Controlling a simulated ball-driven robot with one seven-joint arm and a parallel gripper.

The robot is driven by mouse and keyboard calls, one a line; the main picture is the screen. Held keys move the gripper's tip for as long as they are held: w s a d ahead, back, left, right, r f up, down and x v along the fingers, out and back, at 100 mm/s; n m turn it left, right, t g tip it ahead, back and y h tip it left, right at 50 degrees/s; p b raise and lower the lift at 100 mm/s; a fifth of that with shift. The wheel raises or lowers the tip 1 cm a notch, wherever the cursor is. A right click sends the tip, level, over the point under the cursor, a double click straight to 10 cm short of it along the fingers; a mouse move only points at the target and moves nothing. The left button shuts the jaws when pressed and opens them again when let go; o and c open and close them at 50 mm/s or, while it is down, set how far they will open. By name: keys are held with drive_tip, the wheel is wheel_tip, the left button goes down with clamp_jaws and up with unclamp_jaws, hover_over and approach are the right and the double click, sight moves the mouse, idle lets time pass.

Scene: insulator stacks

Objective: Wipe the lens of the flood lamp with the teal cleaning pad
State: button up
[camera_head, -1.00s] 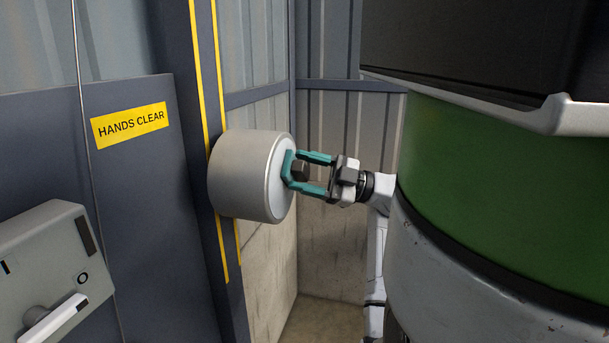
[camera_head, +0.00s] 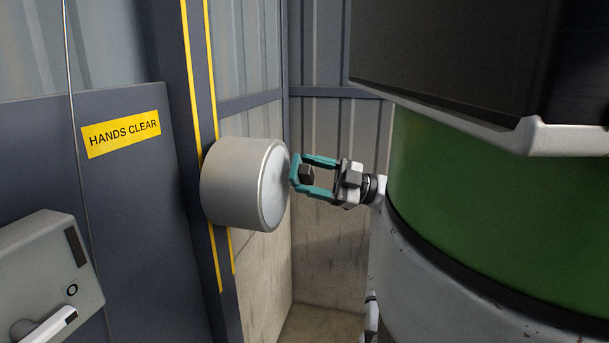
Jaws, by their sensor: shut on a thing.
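The flood lamp (camera_head: 235,182) is a pale grey drum mounted on a dark post, with its round lens (camera_head: 274,186) facing right towards my gripper. My gripper (camera_head: 306,174) has teal fingers and is shut on the dark grip block of the teal cleaning pad (camera_head: 295,173). The pad's flat face is at the fingertips, turned to the lens. It is at the lens's right edge in the picture, with a narrow gap seeming to show between them. Much of the lens surface is seen at a slant.
A dark panel with a yellow "HANDS CLEAR" sign (camera_head: 121,134) and a grey box with a lever (camera_head: 45,275) are at left. A thin cable (camera_head: 75,130) hangs there. Corrugated walls close the corner behind the lamp. My own body fills the right.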

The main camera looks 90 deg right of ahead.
drive_tip(key=shift+s+a, duration=0.2)
drive_tip(key=shift+s, duration=0.5)
drive_tip(key=shift+s+a, duration=0.2)
drive_tip(key=shift+s, duration=0.45)
drive_tip(key=shift+s+a, duration=0.2)
drive_tip(key=shift+s, duration=0.5)
drive_tip(key=shift+s, duration=0.1)
drive_tip(key=shift+s+a, duration=0.25)
drive_tip(key=shift+s, duration=0.4)
drive_tip(key=shift+s+a, duration=0.2)
drive_tip(key=shift+s, duration=0.45)
